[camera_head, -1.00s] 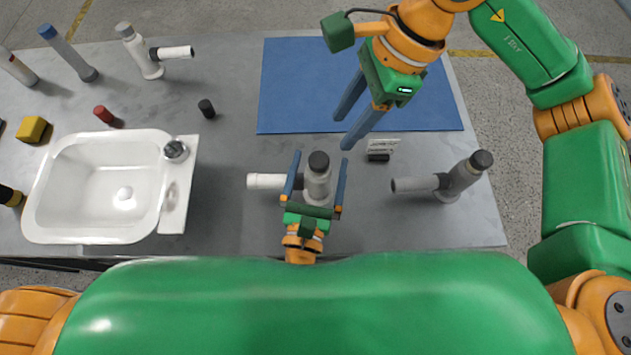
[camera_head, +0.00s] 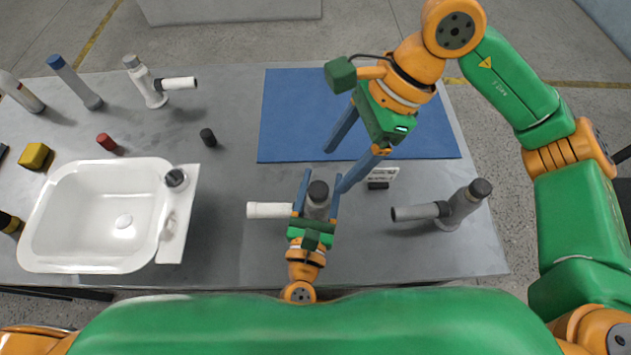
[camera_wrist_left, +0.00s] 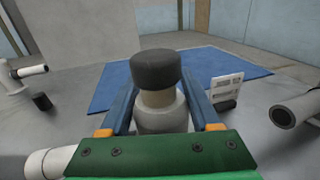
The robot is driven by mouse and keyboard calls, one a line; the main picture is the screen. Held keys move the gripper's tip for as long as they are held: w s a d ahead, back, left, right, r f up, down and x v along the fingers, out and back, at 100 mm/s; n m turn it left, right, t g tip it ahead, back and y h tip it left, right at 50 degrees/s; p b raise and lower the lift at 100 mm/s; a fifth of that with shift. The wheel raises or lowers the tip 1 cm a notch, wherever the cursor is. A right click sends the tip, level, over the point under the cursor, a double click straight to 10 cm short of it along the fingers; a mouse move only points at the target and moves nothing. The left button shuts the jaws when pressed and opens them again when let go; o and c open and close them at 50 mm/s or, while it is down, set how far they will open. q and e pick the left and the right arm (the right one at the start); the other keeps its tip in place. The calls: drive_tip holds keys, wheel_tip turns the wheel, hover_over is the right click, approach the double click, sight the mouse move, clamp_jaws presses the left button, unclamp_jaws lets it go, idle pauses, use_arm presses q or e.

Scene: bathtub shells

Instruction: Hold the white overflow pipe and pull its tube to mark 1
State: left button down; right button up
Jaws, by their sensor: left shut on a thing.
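The overflow pipe (camera_head: 270,210) stands upright on the table, with a white side branch pointing left, a pale body and a black cap (camera_head: 318,191). In the left wrist view, a short tan neck (camera_wrist_left: 158,98) shows between the cap (camera_wrist_left: 156,70) and the body (camera_wrist_left: 162,120). Any marks are too small to read. My left gripper (camera_head: 320,181) is shut on the overflow pipe's body, one finger on each side. My right gripper (camera_head: 336,168) is open and empty, its fingers pointing down just behind and right of the cap.
A grey pipe (camera_head: 418,212) stands to the right. A blue mat (camera_head: 290,110) lies at the back. A white basin (camera_head: 100,261), several pipes and small blocks occupy the left side.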

wheel_tip(320, 180, down, 2)
drive_tip(key=s+a+n+g+y, duration=0.2)
drive_tip(key=a+g+y, duration=0.1)
drive_tip(key=y, duration=0.1)
drive_tip(key=m+t+y, duration=0.7)
drive_tip(key=t+y, duration=0.1)
drive_tip(key=y, duration=0.1)
approach(324, 188)
drive_tip(key=s+x, duration=0.1)
drive_tip(key=x, duration=0.9)
drive_tip(key=f+x, duration=0.1)
drive_tip(key=x, duration=0.3)
drive_tip(key=shift+w, duration=0.4)
clamp_jaws()
